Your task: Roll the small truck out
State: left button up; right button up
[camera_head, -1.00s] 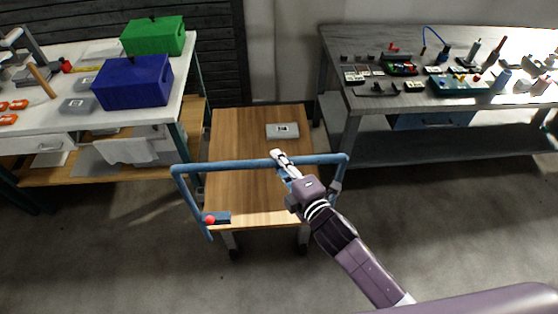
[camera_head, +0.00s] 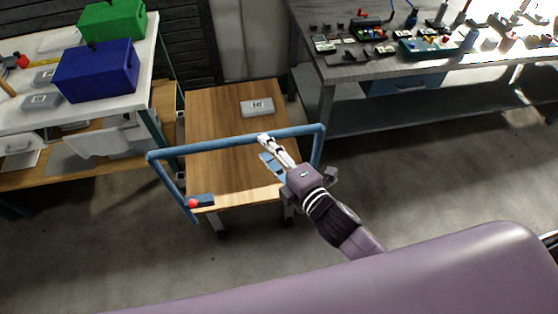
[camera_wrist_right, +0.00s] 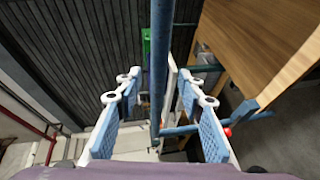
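The small truck (camera_head: 225,170) is a low cart with a wooden top and a blue tubular handle (camera_head: 215,145) at its near end. In the head view my right gripper (camera_head: 267,149) is at the handle's crossbar, right of its middle. In the right wrist view the blue bar (camera_wrist_right: 160,60) runs between the two fingers of my right gripper (camera_wrist_right: 157,88). The fingers stand apart, with gaps visible beside the bar; contact is unclear. The wooden top also shows in the right wrist view (camera_wrist_right: 262,40). My left gripper is not in view.
A grey box (camera_head: 257,107) lies on the truck. A bench with a blue box (camera_head: 97,72) and a green box (camera_head: 112,22) stands left; a grey workbench (camera_head: 345,72) with tools stands right. The truck sits between them. Bare floor (camera_head: 440,180) lies right and in front.

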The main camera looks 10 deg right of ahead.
jog(key=v, duration=0.5)
jog(key=shift+s+d, duration=0.1)
jog(key=shift+s, duration=0.3)
